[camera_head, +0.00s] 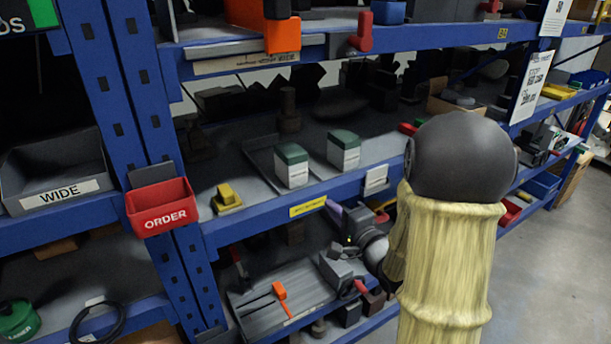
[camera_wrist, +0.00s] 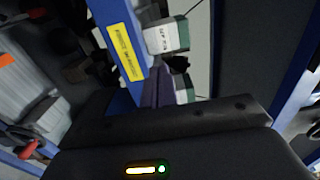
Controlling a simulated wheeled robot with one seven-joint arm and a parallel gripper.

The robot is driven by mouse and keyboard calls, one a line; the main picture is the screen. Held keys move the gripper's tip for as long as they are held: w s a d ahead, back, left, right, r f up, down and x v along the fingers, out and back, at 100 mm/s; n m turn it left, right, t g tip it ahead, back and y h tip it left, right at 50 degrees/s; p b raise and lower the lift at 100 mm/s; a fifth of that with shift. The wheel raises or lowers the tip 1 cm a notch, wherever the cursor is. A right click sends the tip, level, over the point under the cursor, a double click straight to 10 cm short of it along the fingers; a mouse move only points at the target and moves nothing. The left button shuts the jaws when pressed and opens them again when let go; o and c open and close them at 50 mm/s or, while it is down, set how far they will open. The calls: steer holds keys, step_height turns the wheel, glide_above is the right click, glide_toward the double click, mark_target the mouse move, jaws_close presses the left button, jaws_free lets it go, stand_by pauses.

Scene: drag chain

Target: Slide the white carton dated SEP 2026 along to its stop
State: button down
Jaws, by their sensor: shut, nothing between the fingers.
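Two white cartons with green tops stand upright on the middle shelf, a left carton (camera_head: 292,172) and a right carton (camera_head: 343,154), with a gap between them. In the wrist view the left carton (camera_wrist: 162,39) shows dark print, too blurred to read surely as a date. The right carton (camera_wrist: 183,90) is partly hidden behind my fingers there. I cannot tell which is dated SEP 2026. My gripper (camera_head: 331,207) is shut and empty in front of the blue shelf beam, below the right carton; its fingers also show in the wrist view (camera_wrist: 158,88). I cannot make out a stop.
A thin-edged tray or guide (camera_head: 262,176) lies around the cartons. The blue beam (camera_head: 270,217) with a yellow label (camera_head: 308,206) runs along the shelf front. A yellow object (camera_head: 228,197) and red ORDER bin (camera_head: 162,207) are to the left. A shelf hangs above.

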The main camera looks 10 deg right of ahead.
steer(key=shift+w+a+r+p, duration=0.15)
steer(key=shift+w+r+p, duration=0.15)
steer(key=shift+p, duration=0.95)
steer(key=p, duration=0.5)
glide_toward(299, 177)
steer(key=x, duration=0.6)
steer(key=shift+r, duration=0.1)
steer(key=shift+w, duration=0.4)
steer(key=shift+a, duration=0.1)
